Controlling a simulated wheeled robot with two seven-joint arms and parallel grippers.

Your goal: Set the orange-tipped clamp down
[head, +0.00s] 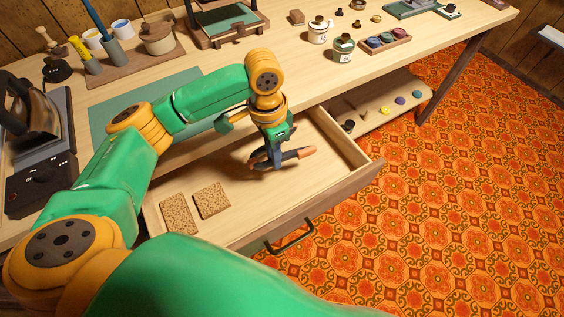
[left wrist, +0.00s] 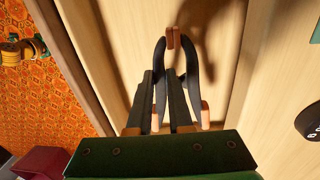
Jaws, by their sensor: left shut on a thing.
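The clamp (head: 292,155), dark with orange tips, is in the head view over the open drawer (head: 325,172). My left gripper (head: 274,147) points down and is shut on the clamp's dark body. In the left wrist view the clamp (left wrist: 191,62) lies beyond my fingers (left wrist: 163,90), its orange jaw tips together at the top and its orange handle ends near the finger bases. A shadow falls on the wood beside it. The gap between clamp and drawer floor is hard to judge. My right gripper is not in view.
Two speckled cork-like blocks (head: 211,200) lie at the drawer's left front. The drawer floor around the clamp is bare. The drawer's front wall has a dark handle (head: 290,236).

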